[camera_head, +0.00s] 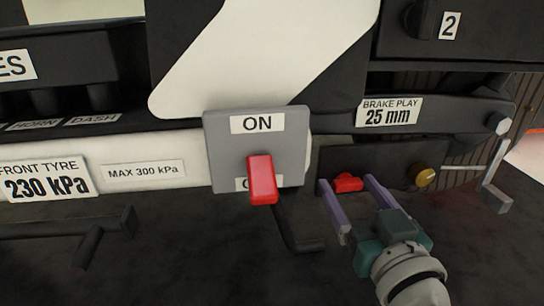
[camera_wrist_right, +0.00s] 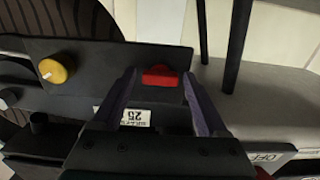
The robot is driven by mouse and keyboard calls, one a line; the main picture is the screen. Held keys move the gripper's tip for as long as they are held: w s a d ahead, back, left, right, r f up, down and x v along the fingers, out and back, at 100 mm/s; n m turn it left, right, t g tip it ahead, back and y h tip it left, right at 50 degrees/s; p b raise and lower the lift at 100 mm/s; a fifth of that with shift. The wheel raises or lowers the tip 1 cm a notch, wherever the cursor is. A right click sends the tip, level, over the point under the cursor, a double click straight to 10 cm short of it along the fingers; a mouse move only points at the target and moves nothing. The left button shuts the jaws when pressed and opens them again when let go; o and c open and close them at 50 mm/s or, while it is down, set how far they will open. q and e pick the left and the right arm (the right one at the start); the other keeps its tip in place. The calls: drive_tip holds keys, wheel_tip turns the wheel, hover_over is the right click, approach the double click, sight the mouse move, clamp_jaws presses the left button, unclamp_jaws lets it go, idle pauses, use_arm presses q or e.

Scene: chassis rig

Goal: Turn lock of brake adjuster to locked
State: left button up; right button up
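The brake adjuster is a dark box (camera_head: 392,160) under a label reading "BRAKE PLAY 25 mm". On its face are a small red lock knob (camera_head: 348,184) and a round yellow knob (camera_head: 426,175) to the right. My right gripper (camera_head: 347,182) is open, with its purple fingers on either side of the red knob. In the right wrist view the red knob (camera_wrist_right: 160,77) lies between the fingertips (camera_wrist_right: 158,76), with a gap visible on the left; contact on the right is unclear. The yellow knob (camera_wrist_right: 56,70) is at the left there. My left gripper is not in view.
A grey switch plate (camera_head: 220,150) marked "ON" with a red lever (camera_head: 262,180) stands just left of the adjuster. A grey crank handle (camera_head: 494,180) is at its right. Dark bars (camera_head: 80,230) stick out at lower left.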

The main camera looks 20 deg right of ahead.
clamp_jaws()
idle(0.4)
